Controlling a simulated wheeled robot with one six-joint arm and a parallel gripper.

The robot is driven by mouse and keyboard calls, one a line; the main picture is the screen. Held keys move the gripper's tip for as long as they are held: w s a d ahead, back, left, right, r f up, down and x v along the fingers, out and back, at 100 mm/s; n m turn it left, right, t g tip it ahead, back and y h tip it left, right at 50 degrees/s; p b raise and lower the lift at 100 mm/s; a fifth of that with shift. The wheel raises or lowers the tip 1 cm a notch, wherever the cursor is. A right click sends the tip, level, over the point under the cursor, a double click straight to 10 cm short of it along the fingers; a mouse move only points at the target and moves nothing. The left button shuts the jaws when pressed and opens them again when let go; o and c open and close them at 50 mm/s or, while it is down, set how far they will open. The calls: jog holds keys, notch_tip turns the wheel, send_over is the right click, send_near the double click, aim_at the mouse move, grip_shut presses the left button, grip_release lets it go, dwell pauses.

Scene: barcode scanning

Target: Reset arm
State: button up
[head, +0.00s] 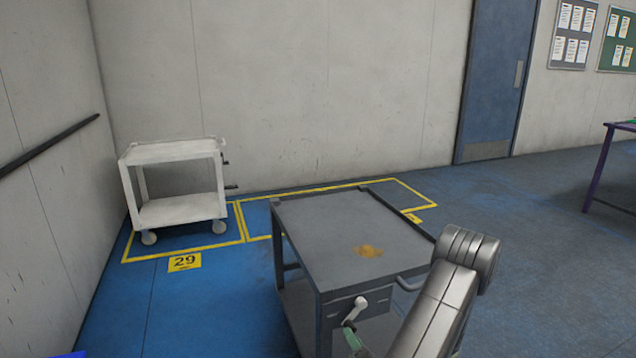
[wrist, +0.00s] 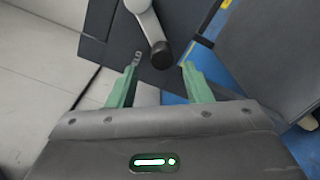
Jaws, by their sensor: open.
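My gripper (wrist: 160,70) shows in the wrist view with its two green fingers spread apart and nothing between them. Past the fingertips is a light grey crank handle with a dark knob (wrist: 162,55) on the front panel of the grey cart. I cannot tell the gap between fingertips and knob. In the head view my arm comes in from the lower right, in front of the grey cart (head: 330,225). A green finger shows just below the handle (head: 355,309) on the cart's front; the rest of my gripper is hidden there.
A white cart (head: 175,152) stands at the left inside a yellow floor outline by label 29 (head: 185,262). A wall and a dark rail are at the left. A blue door (head: 495,80) is at the back. A purple table (head: 605,165) is at the right; floor before it is clear.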

aim_at(353, 329)
jog(key=p+v, duration=0.1)
jog(key=v, duration=0.8)
jog(key=b+x, duration=0.2)
jog(key=x, duration=1.2)
jog(key=shift+w+a, duration=0.1)
jog(key=shift+w, duration=0.05)
jog(key=shift+d+f+n+b, duration=0.3)
jog(key=shift+f+n+b, duration=0.05)
jog(key=shift+n+b, duration=0.15)
jog(key=shift+d+f+n+b, duration=0.15)
jog(key=shift+d+n+b, duration=0.4)
jog(key=shift+n, duration=0.55)
jog(key=shift+a, duration=0.1)
